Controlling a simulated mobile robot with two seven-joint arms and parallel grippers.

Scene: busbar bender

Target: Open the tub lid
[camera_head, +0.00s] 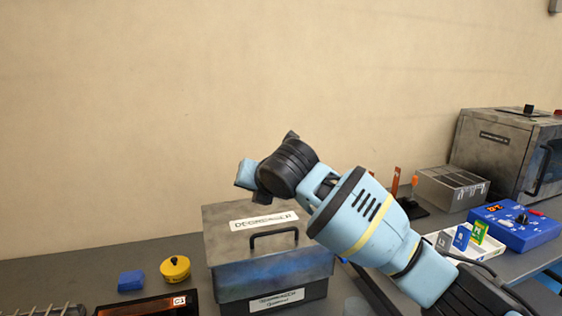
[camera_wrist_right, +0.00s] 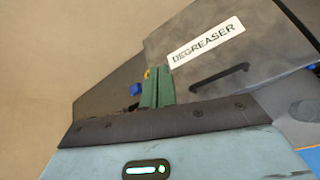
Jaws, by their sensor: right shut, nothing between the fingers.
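The tub (camera_head: 275,272) is a grey-blue box with a label on its front. Its grey lid (camera_head: 225,215) is down on it and carries a DEGREASER label and a black bar handle (camera_head: 274,233). My right arm comes in from the right, with its wrist above the lid's back right part. In the wrist view my right gripper (camera_wrist_right: 158,72) shows green fingers, closed together and empty. They appear in front of the lid (camera_wrist_right: 275,45), left of the handle (camera_wrist_right: 220,80) and apart from it. My left gripper is out of view.
A yellow round object (camera_head: 175,269) and a blue block (camera_head: 131,281) lie left of the tub. An orange display (camera_head: 150,304) is at the front left.

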